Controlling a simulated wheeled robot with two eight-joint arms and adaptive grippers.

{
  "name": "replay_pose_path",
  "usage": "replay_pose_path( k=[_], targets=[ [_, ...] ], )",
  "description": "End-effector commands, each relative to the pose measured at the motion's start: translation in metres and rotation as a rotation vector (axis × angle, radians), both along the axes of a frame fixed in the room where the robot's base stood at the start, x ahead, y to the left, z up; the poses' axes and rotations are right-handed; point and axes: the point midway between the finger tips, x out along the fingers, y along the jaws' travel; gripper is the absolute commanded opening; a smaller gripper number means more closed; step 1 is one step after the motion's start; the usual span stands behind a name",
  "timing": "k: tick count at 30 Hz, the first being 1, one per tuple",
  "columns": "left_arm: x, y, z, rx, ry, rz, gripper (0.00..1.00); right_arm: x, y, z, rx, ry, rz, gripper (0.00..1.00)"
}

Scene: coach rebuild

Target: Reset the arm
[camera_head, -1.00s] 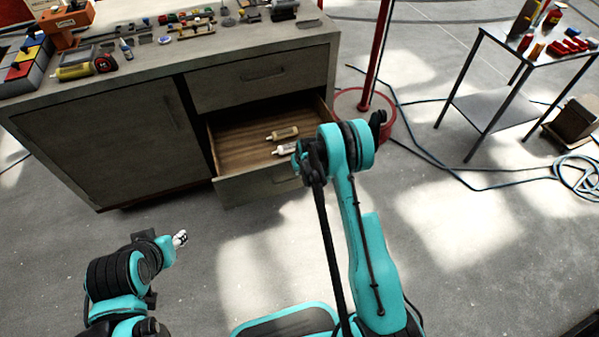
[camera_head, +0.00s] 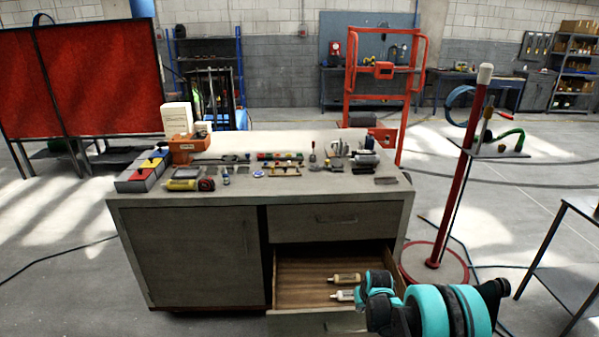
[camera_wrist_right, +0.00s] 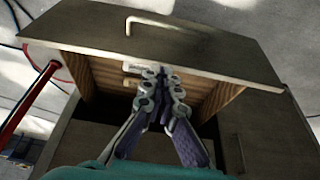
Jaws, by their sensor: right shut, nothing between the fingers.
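My right arm (camera_head: 440,311) comes in at the lower right of the head view, in front of the open drawer (camera_head: 300,284). My right gripper (camera_wrist_right: 162,76) shows in the wrist view, shut and empty over the drawer. The wrist partly hides the drawer's right side. My left gripper is not in view.
A grey workbench (camera_head: 195,250) carries tools, colored blocks (camera_head: 152,165) and an orange machine (camera_head: 188,147). A red pole (camera_head: 460,190) on a round base stands right of it. A metal side table (camera_head: 575,260) is at far right. Floor between them is partly clear.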

Motion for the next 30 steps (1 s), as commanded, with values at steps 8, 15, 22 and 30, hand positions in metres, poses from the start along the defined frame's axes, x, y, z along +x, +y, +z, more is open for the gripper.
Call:
replay_pose_path(
  k=[8, 15, 22, 30],
  targets=[
    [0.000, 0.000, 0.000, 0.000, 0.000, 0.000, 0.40, -0.066, 0.016, 0.130, -0.003, -0.064, -0.008, 0.00],
    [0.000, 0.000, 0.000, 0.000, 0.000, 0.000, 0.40, -0.147, 0.027, 0.200, -0.001, -0.120, -0.015, 0.00],
    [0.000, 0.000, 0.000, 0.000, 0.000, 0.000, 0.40, -0.231, 0.036, 0.230, 0.001, -0.173, -0.019, 0.00],
    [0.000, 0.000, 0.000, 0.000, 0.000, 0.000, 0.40, -0.303, 0.041, 0.226, 0.005, -0.224, -0.023, 0.00]
  ],
)
